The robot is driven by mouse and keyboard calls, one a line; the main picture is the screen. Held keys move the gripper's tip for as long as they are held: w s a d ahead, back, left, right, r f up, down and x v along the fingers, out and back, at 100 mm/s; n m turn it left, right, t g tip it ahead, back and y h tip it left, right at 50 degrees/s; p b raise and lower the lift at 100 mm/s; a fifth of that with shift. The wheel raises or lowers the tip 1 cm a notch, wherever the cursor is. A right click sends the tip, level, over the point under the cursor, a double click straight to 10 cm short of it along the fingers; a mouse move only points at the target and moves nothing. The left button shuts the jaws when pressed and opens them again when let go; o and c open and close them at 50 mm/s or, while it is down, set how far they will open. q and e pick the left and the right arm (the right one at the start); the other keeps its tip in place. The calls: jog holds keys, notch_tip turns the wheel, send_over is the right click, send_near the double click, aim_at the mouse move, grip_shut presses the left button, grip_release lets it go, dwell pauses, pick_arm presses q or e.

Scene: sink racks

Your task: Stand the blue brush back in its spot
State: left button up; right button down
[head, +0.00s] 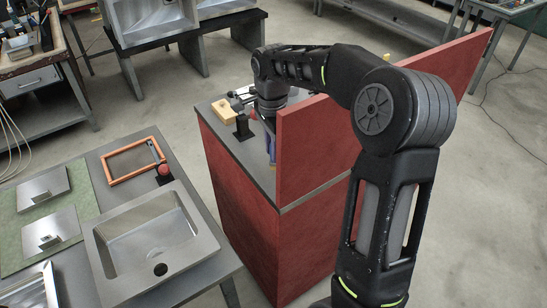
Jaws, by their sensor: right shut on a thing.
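My right arm comes up from the lower right and bends over to the red-sided cabinet's grey top (251,151). My right gripper (267,117) points down just left of the red upright panel and is shut on the blue brush (271,148). Only a narrow blue strip of the brush shows below the gripper, upright and close to the panel; the panel and gripper hide the rest. I cannot tell whether its lower end touches the top. A small black stand (243,128) is left of the gripper. My left gripper is not in view.
A tan block-like object (221,110) lies by the black stand. The red panel (310,150) rises close to the right of the gripper. A bench on the left holds a steel sink (190,243), an orange frame (112,181) and metal plates. The cabinet top's near-left strip is clear.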

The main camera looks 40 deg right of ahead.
notch_tip(320, 180, down, 3)
jog(key=shift+r+p, duration=0.1)
jog(key=shift+p, duration=0.35)
jog(key=shift+f, duration=0.4)
jog(key=shift+f, duration=0.2)
jog(key=c, duration=1.3)
grip_release()
jog(key=shift+r, duration=0.1)
